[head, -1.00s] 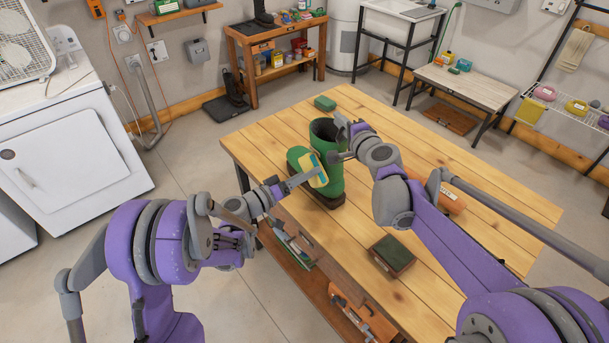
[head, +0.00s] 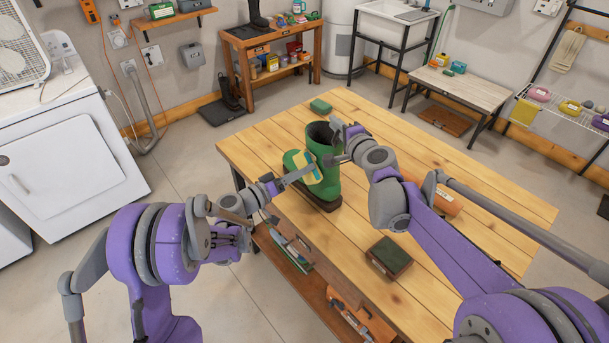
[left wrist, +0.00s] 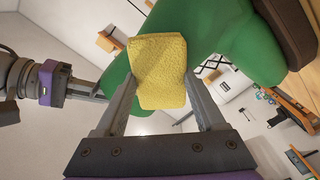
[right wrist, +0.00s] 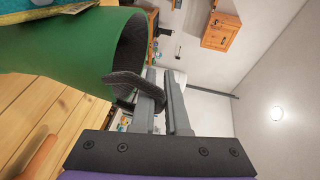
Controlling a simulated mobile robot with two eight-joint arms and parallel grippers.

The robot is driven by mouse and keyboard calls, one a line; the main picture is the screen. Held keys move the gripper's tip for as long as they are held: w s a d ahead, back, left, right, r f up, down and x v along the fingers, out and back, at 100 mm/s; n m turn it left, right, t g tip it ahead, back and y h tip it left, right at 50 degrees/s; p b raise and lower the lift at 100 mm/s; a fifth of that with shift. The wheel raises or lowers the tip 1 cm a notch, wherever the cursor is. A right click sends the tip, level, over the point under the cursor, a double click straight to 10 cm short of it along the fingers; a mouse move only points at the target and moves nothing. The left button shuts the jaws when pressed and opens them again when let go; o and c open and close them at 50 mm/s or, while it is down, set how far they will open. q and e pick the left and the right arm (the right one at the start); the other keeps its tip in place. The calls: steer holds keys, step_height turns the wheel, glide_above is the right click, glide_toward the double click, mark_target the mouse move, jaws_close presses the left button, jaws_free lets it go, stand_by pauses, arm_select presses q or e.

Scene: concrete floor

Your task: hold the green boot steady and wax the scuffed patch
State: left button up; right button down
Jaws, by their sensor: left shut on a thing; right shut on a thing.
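The green boot (head: 331,172) stands upright on the wooden table, with a dark brown sole and its toe to the left. My left gripper (head: 304,173) is shut on a yellow sponge (left wrist: 158,68) with teal on one side. The sponge overlaps the boot's side and appears to be against it. My right gripper (head: 342,146) is at the top of the boot shaft. In the right wrist view, a dark pull loop (right wrist: 128,80) on the boot's rim runs between its fingers (right wrist: 160,108). I see no scuffed patch; the sponge may cover it.
The table's left edge is near my left forearm. The table's far right is clear.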

arm_select(q)
steer(key=shift+w+a+f, duration=0.1)
steer(key=shift+w+a, duration=0.45)
steer(key=shift+w, duration=0.1)
steer(key=shift+s+d, duration=1.4)
steer(key=shift+s, duration=0.15)
steer(key=shift+w+a, duration=1.4)
steer(key=shift+w, duration=0.15)
steer(key=shift+s+d, duration=1.45)
steer(key=shift+d, duration=0.05)
steer(key=v, duration=0.6)
steer(key=shift+a, duration=0.15)
